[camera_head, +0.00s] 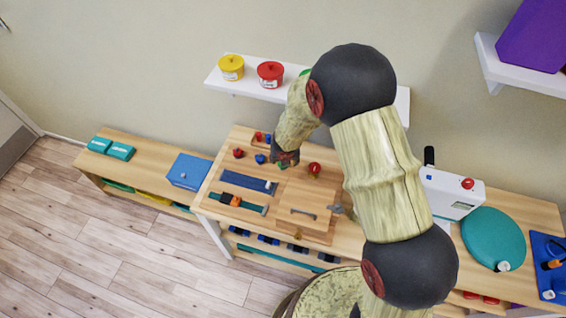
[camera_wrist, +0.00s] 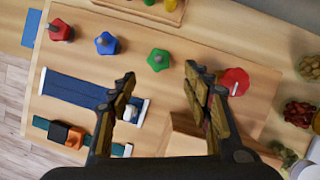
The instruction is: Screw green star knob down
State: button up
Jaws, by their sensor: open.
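The green star knob (camera_wrist: 158,59) shows in the wrist view, on the wooden board (camera_wrist: 190,35) and just beyond the gap between my fingertips. My gripper (camera_wrist: 159,76) is open, with one finger on each side of the line to the knob and nothing visible between them. In the head view my gripper (camera_head: 285,159) points down over the board. The knob is mostly hidden there behind the gripper. I cannot tell how high the knob sits on its thread.
A blue star knob (camera_wrist: 106,43) and a red one (camera_wrist: 60,31) stand left of the green knob. Another red knob (camera_wrist: 235,81) stands to its right. Jars (camera_wrist: 308,67) are far right.

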jog(key=b+x, duration=0.2)
jog(key=x, duration=0.6)
jog(key=shift+a+b, duration=0.1)
jog(key=shift+b, duration=0.3)
jog(key=shift+s, duration=0.1)
jog(key=shift+c, duration=1.4)
jog(key=c, duration=0.9)
